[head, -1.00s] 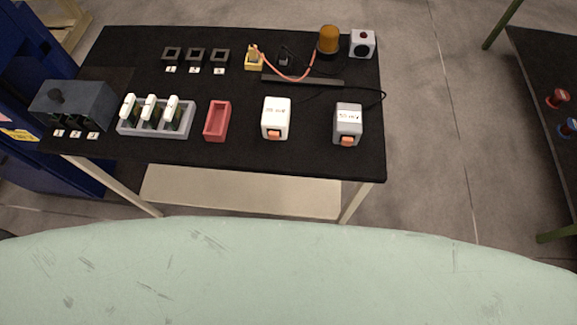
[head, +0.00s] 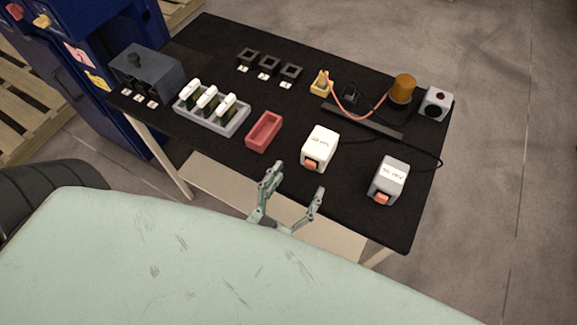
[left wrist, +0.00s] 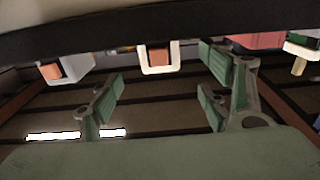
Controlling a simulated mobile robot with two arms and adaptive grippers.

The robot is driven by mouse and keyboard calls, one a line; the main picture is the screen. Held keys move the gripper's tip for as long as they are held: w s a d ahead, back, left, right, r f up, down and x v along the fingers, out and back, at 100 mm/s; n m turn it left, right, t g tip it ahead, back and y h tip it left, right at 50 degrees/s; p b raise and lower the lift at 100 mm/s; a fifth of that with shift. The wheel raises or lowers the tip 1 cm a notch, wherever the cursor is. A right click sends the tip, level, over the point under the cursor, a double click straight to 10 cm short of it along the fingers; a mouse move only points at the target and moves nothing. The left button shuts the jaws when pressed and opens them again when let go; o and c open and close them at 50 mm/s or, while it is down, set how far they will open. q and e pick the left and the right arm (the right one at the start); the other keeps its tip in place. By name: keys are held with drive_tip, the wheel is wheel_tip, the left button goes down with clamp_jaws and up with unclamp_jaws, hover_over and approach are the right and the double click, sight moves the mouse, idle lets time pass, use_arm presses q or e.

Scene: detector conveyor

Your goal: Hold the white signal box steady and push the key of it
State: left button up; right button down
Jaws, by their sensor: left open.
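The white signal box (head: 322,142) stands upright on the black table, with its orange key (head: 311,164) on the near side. In the left wrist view, the white box (left wrist: 175,57) is near the top centre, its orange key (left wrist: 160,57) facing me. My left gripper (head: 297,180) is open and empty, in front of the table's near edge and short of the white box. Its spread fingers also show in the left wrist view (left wrist: 160,82); neither touches the box. My right gripper is out of view.
A similar grey box (head: 391,172) with an orange key stands to the right. A red tray (head: 265,131) is to the left, beside a grey rack (head: 231,127) holding white-topped pieces. An amber lamp (head: 402,89) and a cable lie behind. The table's near edge is close.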

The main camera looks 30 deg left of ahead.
sight(309, 165)
use_arm(q)
drive_tip(key=w, duration=0.6)
drive_tip(key=shift+w+d+p, duration=0.1)
drive_tip(key=shift+w+p, duration=0.2)
drive_tip(key=shift+w, duration=0.1)
drive_tip(key=shift+c, duration=0.4)
drive_tip(key=c, duration=1.4)
